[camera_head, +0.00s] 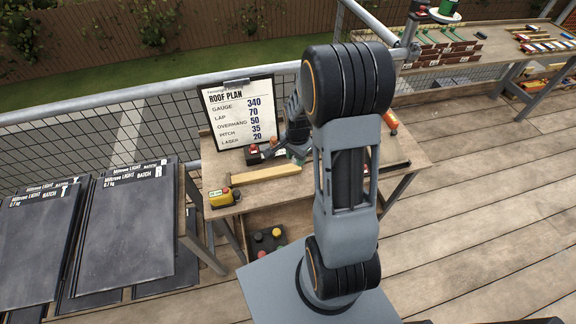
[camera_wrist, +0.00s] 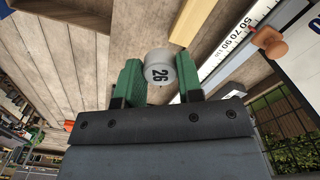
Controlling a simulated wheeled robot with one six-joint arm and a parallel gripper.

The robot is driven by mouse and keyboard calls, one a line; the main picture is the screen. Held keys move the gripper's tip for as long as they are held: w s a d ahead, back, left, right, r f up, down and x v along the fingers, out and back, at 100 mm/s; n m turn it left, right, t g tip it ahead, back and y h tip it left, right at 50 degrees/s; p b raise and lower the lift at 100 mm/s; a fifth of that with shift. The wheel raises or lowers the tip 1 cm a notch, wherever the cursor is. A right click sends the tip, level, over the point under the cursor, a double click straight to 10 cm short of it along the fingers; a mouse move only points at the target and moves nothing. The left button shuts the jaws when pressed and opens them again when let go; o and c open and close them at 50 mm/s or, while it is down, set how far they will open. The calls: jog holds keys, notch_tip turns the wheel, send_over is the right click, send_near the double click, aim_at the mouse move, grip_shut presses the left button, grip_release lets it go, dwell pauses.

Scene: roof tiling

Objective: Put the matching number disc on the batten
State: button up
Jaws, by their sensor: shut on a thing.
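My gripper (camera_wrist: 160,85) has green fingers and is shut on a grey number disc (camera_wrist: 158,68) marked 26 in the wrist view. In the head view my gripper (camera_head: 291,153) is over the workbench, mostly hidden behind my own arm. A pale yellow wooden bar, seemingly the batten (camera_head: 264,174), lies on the bench in front of the roof plan board. It also seems to show in the wrist view (camera_wrist: 187,18), beyond the disc. The disc looks apart from it. I cannot make out a number on the bar.
The roof plan board (camera_head: 238,112) stands at the back of the bench (camera_head: 215,168). A white scale (camera_wrist: 238,36) with a brown knob (camera_wrist: 270,42) is near the disc. A yellow tape measure (camera_head: 223,198) sits at the front left corner. Dark slate stacks (camera_head: 125,230) stand left.

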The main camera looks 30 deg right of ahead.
jog(key=b, duration=0.3)
send_over(289, 168)
jog(key=f, duration=0.5)
jog(key=shift+s, duration=0.3)
jog(key=shift+w+f+b, duration=0.2)
jog(key=shift+f+b, duration=0.4)
jog(key=shift+f, duration=0.35)
jog(key=shift+w+f+b, duration=0.15)
jog(key=shift+f+b, duration=0.4)
jog(key=shift+f, duration=0.4)
jog(key=shift+f, duration=0.15)
jog(key=o, duration=0.9)
